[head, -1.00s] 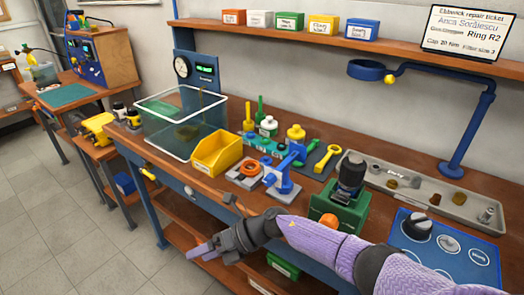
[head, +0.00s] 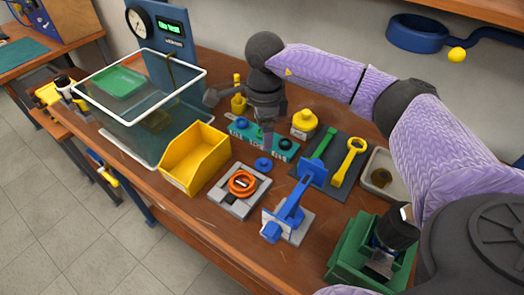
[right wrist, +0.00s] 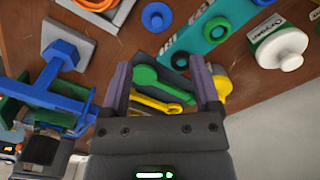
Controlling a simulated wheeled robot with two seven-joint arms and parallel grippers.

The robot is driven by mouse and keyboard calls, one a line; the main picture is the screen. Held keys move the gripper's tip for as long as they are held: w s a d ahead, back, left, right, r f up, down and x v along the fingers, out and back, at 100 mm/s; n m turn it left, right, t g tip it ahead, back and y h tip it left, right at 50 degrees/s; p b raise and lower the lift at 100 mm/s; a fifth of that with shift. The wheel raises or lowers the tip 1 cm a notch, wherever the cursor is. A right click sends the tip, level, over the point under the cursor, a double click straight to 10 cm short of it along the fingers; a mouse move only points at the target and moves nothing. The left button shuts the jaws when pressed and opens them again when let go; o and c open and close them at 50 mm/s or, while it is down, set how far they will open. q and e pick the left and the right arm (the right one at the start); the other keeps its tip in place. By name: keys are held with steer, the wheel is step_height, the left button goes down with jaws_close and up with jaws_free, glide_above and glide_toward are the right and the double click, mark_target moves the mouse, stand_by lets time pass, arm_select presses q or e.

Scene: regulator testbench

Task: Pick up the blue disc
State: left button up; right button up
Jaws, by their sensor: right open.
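A small blue disc (head: 263,164) with a hole lies on the wooden bench, between the teal strip (head: 236,130) and the grey plate with an orange ring. In the right wrist view, the blue disc (right wrist: 155,16) is near the top, beyond the fingers. My right gripper (head: 264,133) points down over the teal strip, behind the disc in the head view. It also shows in the right wrist view (right wrist: 161,82), open and empty, with green and yellow tools seen between its fingers. Its fingertips are partly unclear in the head view.
A yellow bin (head: 195,158) and a clear tank (head: 140,125) stand left of the disc. The orange ring (head: 242,183), blue fixture (head: 290,208) and green box (head: 350,245) stand nearer.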

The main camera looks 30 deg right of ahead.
mark_target(264, 161)
steer(key=f+b, duration=0.1)
steer(key=f, duration=0.3)
steer(key=f+b, duration=0.1)
steer(key=f, duration=0.4)
steer(key=shift+s+a, duration=0.2)
arm_select(q)
steer(key=shift+s+a+f, duration=0.3)
steer(key=shift+s+f, duration=0.1)
steer(key=shift+f, duration=0.15)
steer(key=shift+s+a+f, duration=0.25)
steer(key=shift+s+f, duration=0.15)
steer(key=shift+f, duration=0.1)
